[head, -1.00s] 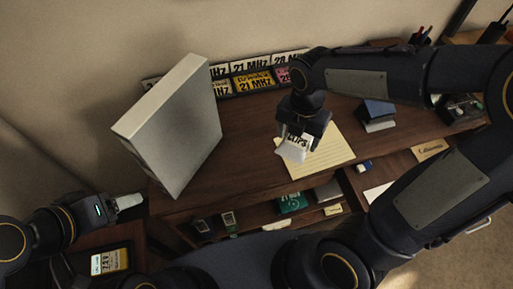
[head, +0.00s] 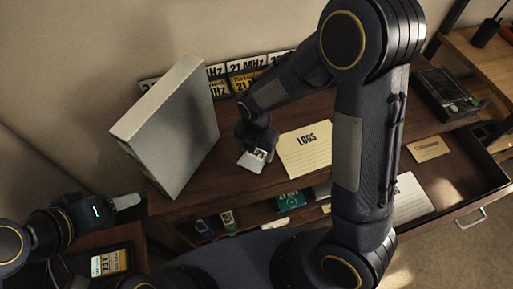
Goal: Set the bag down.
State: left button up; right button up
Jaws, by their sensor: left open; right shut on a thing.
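A small pale bag (head: 251,161) with dark printing hangs at the tip of my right gripper (head: 257,145). The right gripper is shut on the bag's upper part, above the brown desk (head: 205,200), left of the lined LOGS sheet (head: 304,152). I cannot tell whether the bag touches the desk top. My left gripper (head: 127,201) is open at the lower left, away from the bag, by the tall grey box (head: 180,130).
The tall grey box stands close to the left of the bag. Station cards (head: 217,72) line the wall behind. Small items, including a green box (head: 290,201), lie in the compartment below. An open drawer (head: 455,190) is at right.

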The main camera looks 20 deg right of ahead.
aim_at(256, 152)
jog(key=shift+f, duration=0.15)
jog(key=o, duration=1)
jog(key=shift+c, duration=0.2)
notch_tip(256, 152, up, 12)
jog(key=r, duration=0.1)
jog(key=s+d+r+m+t+y, duration=0.2)
jog(key=s+m, duration=0.6)
jog(key=m, duration=0.6)
jog(key=s+d+r+m+t+y, duration=0.1)
jog(key=s+d+r+m+t, duration=0.2)
jog(key=s+d+m, duration=0.4)
jog(key=shift+s+r+m+t+y, duration=0.35)
jog(key=shift+s+r+m, duration=0.25)
jog(key=shift+m, duration=3.5)
